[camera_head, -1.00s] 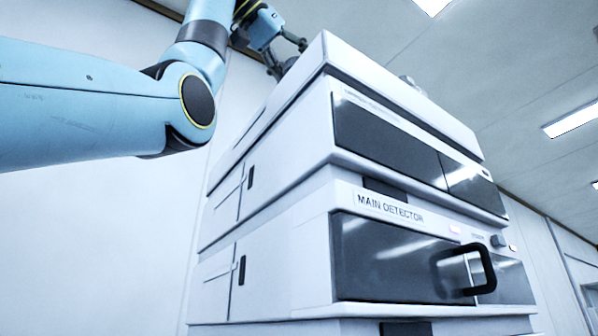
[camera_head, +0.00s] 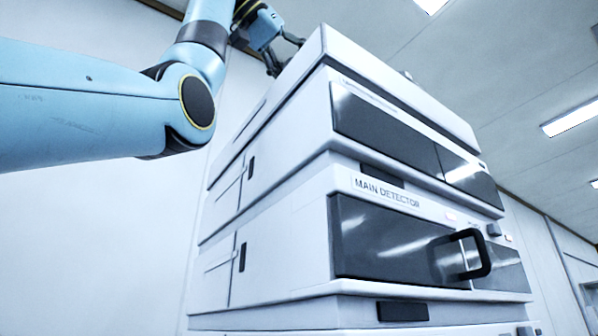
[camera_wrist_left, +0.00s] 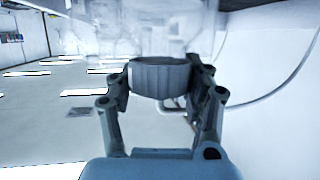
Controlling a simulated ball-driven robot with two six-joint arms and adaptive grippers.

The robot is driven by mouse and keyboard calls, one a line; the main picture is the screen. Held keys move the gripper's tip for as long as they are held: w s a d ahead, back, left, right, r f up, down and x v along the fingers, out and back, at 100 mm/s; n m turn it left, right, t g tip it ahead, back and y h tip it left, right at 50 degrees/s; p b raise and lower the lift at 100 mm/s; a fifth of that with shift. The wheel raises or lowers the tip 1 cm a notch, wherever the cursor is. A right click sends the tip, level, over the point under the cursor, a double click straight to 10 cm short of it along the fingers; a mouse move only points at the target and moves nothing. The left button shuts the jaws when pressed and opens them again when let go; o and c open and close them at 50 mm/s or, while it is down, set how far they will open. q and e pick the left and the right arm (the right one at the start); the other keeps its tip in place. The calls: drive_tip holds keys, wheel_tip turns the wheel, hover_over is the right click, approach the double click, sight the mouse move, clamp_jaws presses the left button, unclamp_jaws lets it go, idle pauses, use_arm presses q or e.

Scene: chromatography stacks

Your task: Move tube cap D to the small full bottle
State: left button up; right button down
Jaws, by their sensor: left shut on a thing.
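My left gripper (camera_head: 288,58) is at the top of the head view, at the upper left edge of the instrument stack. In the left wrist view, my left gripper (camera_wrist_left: 162,82) is shut on a grey ribbed cap (camera_wrist_left: 160,77). No letter shows on the cap, so I cannot tell if it is cap D. Clear glassware (camera_wrist_left: 150,30) shows blurred just above the cap in that picture. I cannot tell whether the cap touches it, or which bottle it is. In the head view the held cap is not clearly visible. My right gripper is in neither view.
The white stack fills the right of the head view, with a dark-fronted upper module (camera_head: 390,130) and the main detector (camera_head: 385,245), which has a black handle (camera_head: 478,255). The stack's top surface is hidden from below. A plain wall (camera_head: 90,240) stands at left.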

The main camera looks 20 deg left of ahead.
use_arm(q)
drive_tip(key=o, duration=1.7)
drive_tip(key=shift+r, duration=0.1)
wheel_tip(320, 180, up, 7)
drive_tip(key=p, duration=0.6)
drive_tip(key=shift+p, duration=0.3)
